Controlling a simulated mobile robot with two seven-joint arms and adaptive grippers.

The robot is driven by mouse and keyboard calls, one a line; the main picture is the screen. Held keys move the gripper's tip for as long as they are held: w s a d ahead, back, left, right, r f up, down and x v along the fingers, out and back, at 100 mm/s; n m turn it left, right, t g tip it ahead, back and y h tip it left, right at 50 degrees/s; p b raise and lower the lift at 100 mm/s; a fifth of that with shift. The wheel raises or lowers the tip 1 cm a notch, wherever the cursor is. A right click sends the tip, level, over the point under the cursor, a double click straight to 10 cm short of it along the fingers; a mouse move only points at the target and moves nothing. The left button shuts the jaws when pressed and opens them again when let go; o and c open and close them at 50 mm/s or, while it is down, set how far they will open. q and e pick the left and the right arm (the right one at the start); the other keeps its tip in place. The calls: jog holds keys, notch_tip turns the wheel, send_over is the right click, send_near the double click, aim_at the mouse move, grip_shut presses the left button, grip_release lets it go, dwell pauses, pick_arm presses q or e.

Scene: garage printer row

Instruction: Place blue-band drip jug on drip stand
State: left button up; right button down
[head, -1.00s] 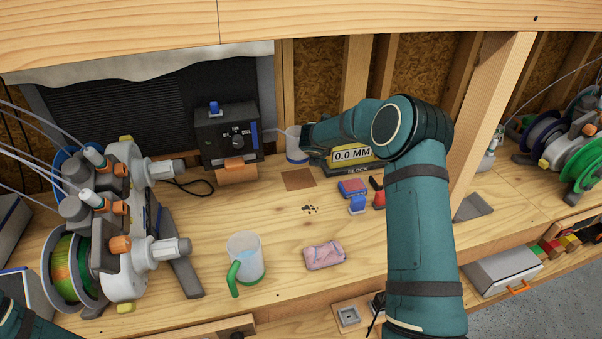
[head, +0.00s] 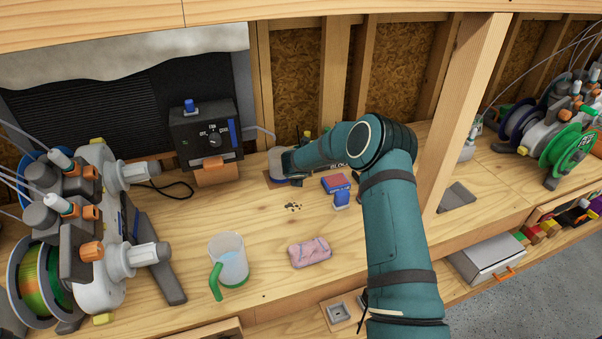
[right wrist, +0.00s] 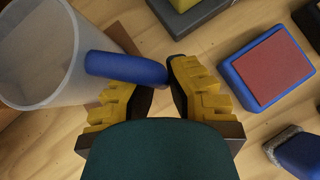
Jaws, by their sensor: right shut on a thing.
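The clear blue-band drip jug (head: 277,160) is by the back of the bench, right of the black control box. In the right wrist view the jug (right wrist: 35,50) shows at the left, with its blue handle (right wrist: 125,68) between my fingers. My right gripper (right wrist: 162,75) is shut on this handle. In the head view the fingers are largely hidden by my forearm. A brown square (head: 270,183), possibly the drip stand, shows under and in front of the jug. I cannot tell whether the jug touches it. My left gripper is out of view.
The control box (head: 206,135) has a spout-like tube beside the jug. A green-handled jug (head: 232,262), a pink sponge (head: 310,252), a blue-and-red block (head: 336,183) and a blue brush-like item (head: 341,199) lie nearer. Dark crumbs (head: 293,207) mark the bench. A printer (head: 95,235) stands left.

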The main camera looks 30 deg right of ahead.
jog(key=shift+r, duration=0.2)
jog(key=shift+f, duration=0.1)
jog(key=shift+f, duration=0.1)
jog(key=c, duration=1.1)
grip_release()
jog(key=shift+c, duration=0.2)
jog(key=shift+r, duration=0.25)
jog(key=v, duration=1.2)
